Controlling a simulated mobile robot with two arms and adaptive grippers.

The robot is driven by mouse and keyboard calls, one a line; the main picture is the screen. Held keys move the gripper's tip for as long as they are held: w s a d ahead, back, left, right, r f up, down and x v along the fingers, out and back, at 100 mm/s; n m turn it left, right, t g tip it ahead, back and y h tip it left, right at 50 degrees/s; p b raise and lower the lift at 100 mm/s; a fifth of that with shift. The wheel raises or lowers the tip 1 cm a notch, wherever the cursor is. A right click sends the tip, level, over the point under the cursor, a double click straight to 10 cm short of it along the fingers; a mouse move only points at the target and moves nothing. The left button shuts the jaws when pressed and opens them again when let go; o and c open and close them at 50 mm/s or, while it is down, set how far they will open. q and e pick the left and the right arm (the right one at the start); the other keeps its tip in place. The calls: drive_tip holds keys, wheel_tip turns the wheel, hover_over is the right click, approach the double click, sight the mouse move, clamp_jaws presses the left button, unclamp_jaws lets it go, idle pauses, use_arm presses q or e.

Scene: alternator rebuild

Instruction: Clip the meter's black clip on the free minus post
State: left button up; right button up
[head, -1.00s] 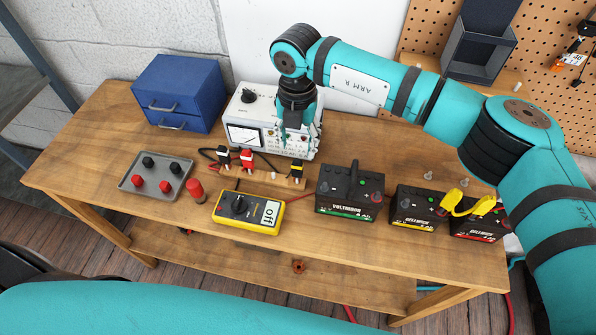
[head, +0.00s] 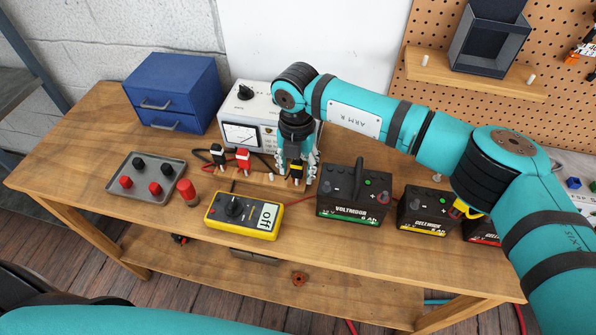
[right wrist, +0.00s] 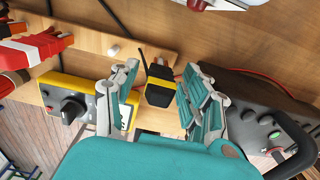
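A black clip with a yellow band (head: 297,172) stands on the wooden rack behind the meter; it also shows in the right wrist view (right wrist: 160,86). My right gripper (head: 298,168) is open, pointing down, with its fingers either side of this clip; gaps show beside it in the wrist view (right wrist: 162,98). The yellow meter (head: 243,216) reads "off". The green-labelled Voltmoor battery (head: 352,196) stands right of the rack, with a black handle and small posts on top. I cannot tell which minus post is free. My left gripper is out of view.
Black (head: 218,154) and red (head: 243,158) clips stand left on the rack. A power supply (head: 247,125) is behind. The yellow-labelled battery (head: 425,212) and a red-labelled one (head: 480,230) stand right, partly behind my arm. A grey tray (head: 147,197) holds caps.

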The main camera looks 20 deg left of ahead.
drive_tip(key=c, duration=0.7)
drive_tip(key=shift+r, duration=0.1)
drive_tip(key=shift+r+p, duration=0.75)
drive_tip(key=shift+r, duration=1.15)
